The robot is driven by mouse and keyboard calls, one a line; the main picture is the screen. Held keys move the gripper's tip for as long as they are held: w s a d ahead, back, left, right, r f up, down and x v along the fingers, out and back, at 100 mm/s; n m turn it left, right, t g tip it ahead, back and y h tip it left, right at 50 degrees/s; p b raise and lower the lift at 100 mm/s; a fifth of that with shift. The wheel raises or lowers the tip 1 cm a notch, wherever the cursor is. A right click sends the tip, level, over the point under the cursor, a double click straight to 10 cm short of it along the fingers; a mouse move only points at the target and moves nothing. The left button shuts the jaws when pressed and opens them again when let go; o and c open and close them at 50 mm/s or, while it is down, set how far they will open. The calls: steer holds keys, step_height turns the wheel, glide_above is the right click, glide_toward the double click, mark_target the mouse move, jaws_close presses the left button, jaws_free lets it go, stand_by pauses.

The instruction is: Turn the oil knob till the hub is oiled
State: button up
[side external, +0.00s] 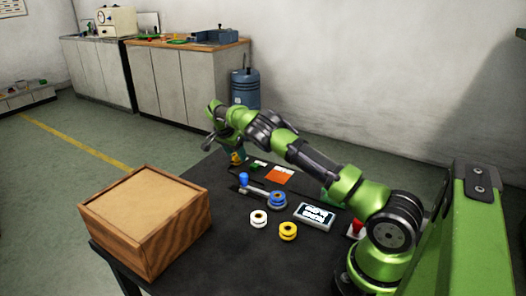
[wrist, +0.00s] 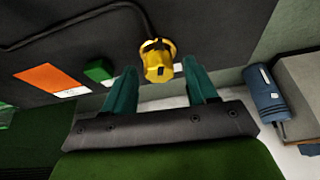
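A yellow round piece (wrist: 158,62) with a small dark notch and a black cable shows in the wrist view, between and just beyond my fingertips. My gripper (wrist: 158,72) has its two teal fingers spread apart, with a gap to the yellow piece on each side. In the side view the yellow piece (side external: 237,158) is at the table's far edge, partly hidden by my gripper (side external: 233,147). A blue knob (side external: 244,178) stands at one end of a grey bar, with a blue spool (side external: 278,200) at the other. I cannot tell which piece is the oil knob or hub.
A white spool (side external: 258,218), a yellow spool (side external: 288,231) and a display panel (side external: 314,216) are on the dark table. A wooden box (side external: 145,215) fills its left corner. An orange card (side external: 279,175) and a green block (wrist: 98,70) lie near the gripper. A red button (side external: 355,229) is near my base.

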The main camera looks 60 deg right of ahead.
steer(key=v, duration=1.7)
steer(key=shift+f, duration=0.1)
steer(key=s+d+n+t+y, duration=0.2)
steer(key=s+d+n+t, duration=0.3)
steer(key=n, duration=0.7)
steer(key=shift+g, duration=0.5)
steer(key=x, duration=0.5)
steer(key=a+x, duration=0.1)
steer(key=x, duration=0.4)
steer(key=s+x, duration=0.1)
steer(key=x, duration=0.5)
steer(key=shift+w+a+f, duration=0.1)
steer(key=shift+a+f, duration=0.25)
steer(key=shift+f, duration=0.1)
